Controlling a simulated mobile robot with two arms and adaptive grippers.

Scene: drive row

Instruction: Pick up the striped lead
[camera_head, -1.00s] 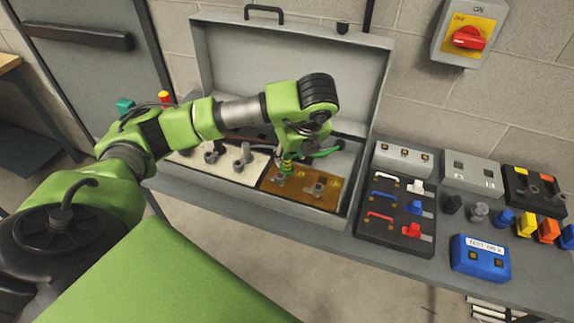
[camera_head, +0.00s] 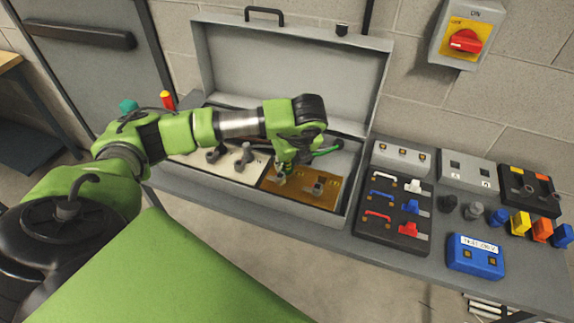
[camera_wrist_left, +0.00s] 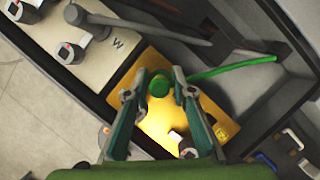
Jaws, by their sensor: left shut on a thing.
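The striped lead (camera_wrist_left: 235,68) shows in the left wrist view as a green cable running to the right inside the case, with a green plug end (camera_wrist_left: 160,86) above the brown-yellow panel (camera_wrist_left: 160,122). My left gripper (camera_wrist_left: 160,80) has a finger on each side of this plug end and is shut on it. In the head view my left gripper (camera_head: 285,168) points down at the panel's left socket, and its fingers mostly hide the plug. A green stretch of the cable (camera_head: 327,151) shows to the right of the gripper. My right gripper is not in view.
The open grey case (camera_head: 290,65) stands on the bench, its lid against the wall. A cream panel (camera_head: 228,167) with sockets lies left of the brown one. A black board (camera_head: 395,222) with coloured links and several small boxes stands to the right. A red switch (camera_head: 466,41) is on the wall.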

